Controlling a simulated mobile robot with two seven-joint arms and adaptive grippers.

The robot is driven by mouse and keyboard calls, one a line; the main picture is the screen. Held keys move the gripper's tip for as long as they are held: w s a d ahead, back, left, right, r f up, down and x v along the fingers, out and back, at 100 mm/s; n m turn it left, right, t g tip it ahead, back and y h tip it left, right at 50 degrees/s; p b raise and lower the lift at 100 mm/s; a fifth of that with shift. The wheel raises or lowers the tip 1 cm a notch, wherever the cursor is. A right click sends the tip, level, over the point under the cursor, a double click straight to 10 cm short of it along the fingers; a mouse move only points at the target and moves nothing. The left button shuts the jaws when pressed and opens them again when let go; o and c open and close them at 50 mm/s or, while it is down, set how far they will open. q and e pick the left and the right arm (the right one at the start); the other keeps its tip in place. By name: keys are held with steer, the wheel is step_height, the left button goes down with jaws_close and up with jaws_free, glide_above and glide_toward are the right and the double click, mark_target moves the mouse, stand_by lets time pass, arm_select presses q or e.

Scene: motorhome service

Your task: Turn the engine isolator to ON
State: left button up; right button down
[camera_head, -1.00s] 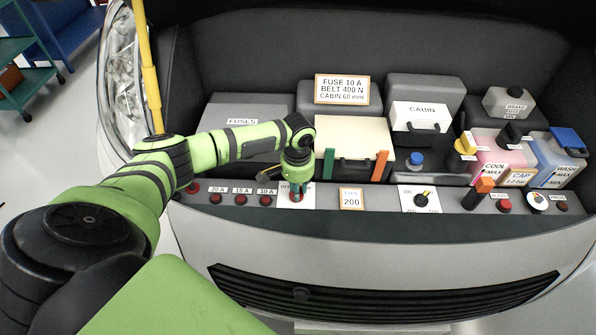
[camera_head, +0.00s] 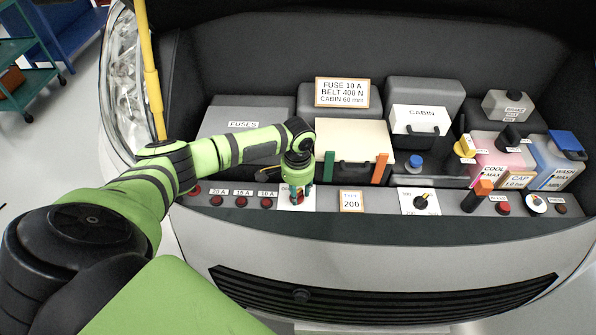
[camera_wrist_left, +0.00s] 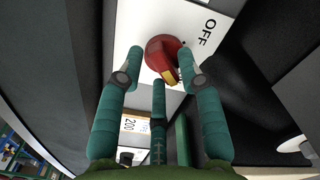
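The engine isolator is a red rotary knob (camera_wrist_left: 163,55) with a yellow pointer mark, on a white plate (camera_wrist_left: 205,20) with OFF lettering. In the wrist view the yellow mark is on the knob's lower right side, turned away from the OFF lettering; no ON lettering is visible. My left gripper (camera_wrist_left: 162,65) has its fingers spread around the knob, one on each side and a third below. The left fingertip looks slightly apart from the knob and the right one is very close to it. In the head view my left gripper (camera_head: 298,195) hides most of the isolator.
Red buttons labelled 20 A, 15 A and 10 A (camera_head: 266,202) sit left of the isolator. A TYPE 200 label (camera_head: 352,201) and a rotary selector (camera_head: 421,202) are to the right. The fuse box (camera_head: 245,122) and a cream box (camera_head: 352,140) stand behind.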

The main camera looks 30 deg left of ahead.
arm_select(q)
steer(key=shift+r, duration=0.1)
step_height(320, 180, up, 12)
stand_by(0.7)
steer(key=shift+s, duration=0.1)
stand_by(0.3)
